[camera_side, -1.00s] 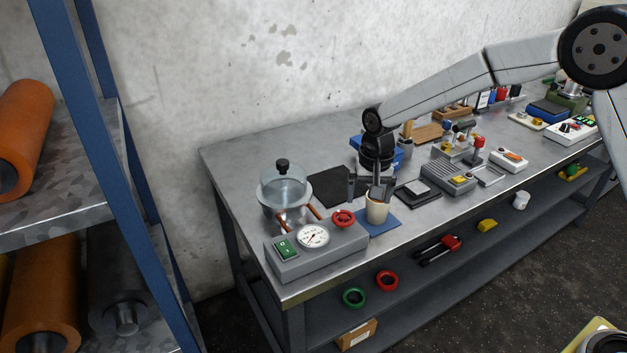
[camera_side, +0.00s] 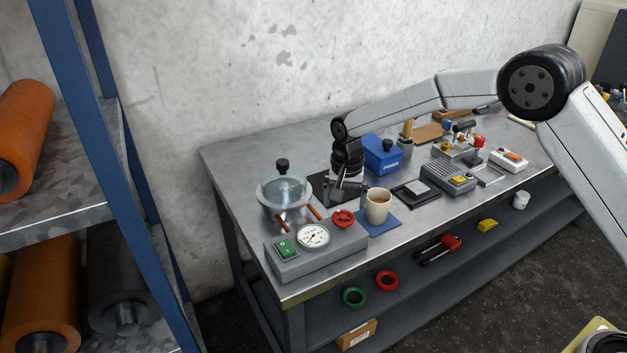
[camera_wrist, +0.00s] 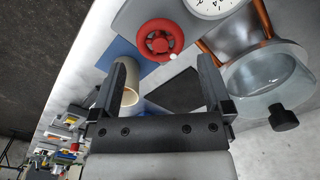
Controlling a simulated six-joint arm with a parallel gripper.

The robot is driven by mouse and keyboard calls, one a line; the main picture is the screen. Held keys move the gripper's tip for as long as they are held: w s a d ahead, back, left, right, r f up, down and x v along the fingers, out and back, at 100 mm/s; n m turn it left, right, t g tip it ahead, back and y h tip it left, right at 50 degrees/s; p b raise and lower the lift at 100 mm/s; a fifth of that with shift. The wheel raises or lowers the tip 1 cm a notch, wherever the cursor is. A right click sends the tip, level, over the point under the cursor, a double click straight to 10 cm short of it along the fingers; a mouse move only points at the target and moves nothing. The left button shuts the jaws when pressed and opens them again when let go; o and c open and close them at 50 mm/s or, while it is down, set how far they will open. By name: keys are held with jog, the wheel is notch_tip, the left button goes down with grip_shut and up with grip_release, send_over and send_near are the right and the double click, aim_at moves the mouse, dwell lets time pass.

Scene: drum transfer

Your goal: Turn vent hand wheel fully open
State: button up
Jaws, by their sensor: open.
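The red vent hand wheel (camera_side: 343,218) sits on the right end of the grey gauge box (camera_side: 318,257), beside a round white dial (camera_side: 313,236). In the wrist view the wheel (camera_wrist: 159,41) shows beyond my fingertips, slightly left of the middle, with a small white knob on its rim. My gripper (camera_side: 345,198) is open and empty, behind and just above the wheel. In the wrist view its two fingers (camera_wrist: 164,84) are spread wide, and neither touches the wheel.
A beige cup (camera_side: 377,207) stands on a blue mat (camera_side: 384,228) right of the wheel, close to my gripper. A glass bell jar (camera_side: 284,190) with a black knob stands to the left, with copper pipes to the box. A blue box (camera_side: 382,155) stands behind.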

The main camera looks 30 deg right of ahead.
aim_at(343, 217)
jog(key=shift+f, duration=3)
jog(key=c, duration=1.1)
